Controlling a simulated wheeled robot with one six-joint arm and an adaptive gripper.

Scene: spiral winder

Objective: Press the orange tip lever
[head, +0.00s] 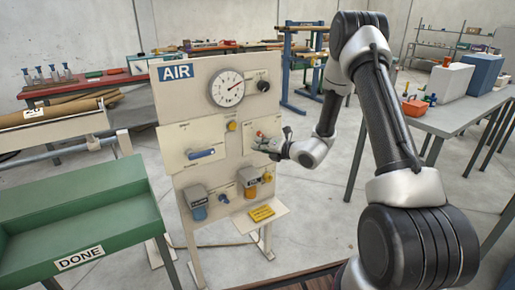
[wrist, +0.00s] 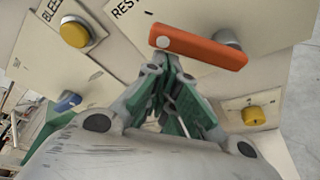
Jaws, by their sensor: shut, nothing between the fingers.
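The orange tip lever (wrist: 198,46) is a bar on a pale plate with the partly hidden letters "REST". It lies across the upper middle of the wrist view, slightly tilted down to the right. In the head view only a small orange-red bit of the lever (head: 259,134) shows on the right of the AIR panel. My gripper (wrist: 174,82) is shut and empty, its green and grey fingers just below the lever in the wrist view. I cannot tell whether they touch it. In the head view my gripper (head: 279,142) is close to the panel front.
The AIR panel (head: 167,105) also carries a gauge (head: 227,88), a blue handle (head: 202,154) and several knobs. In the wrist view a yellow button (wrist: 75,34) is at upper left and a yellow knob (wrist: 253,116) at lower right. A green DONE bin (head: 79,258) stands left.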

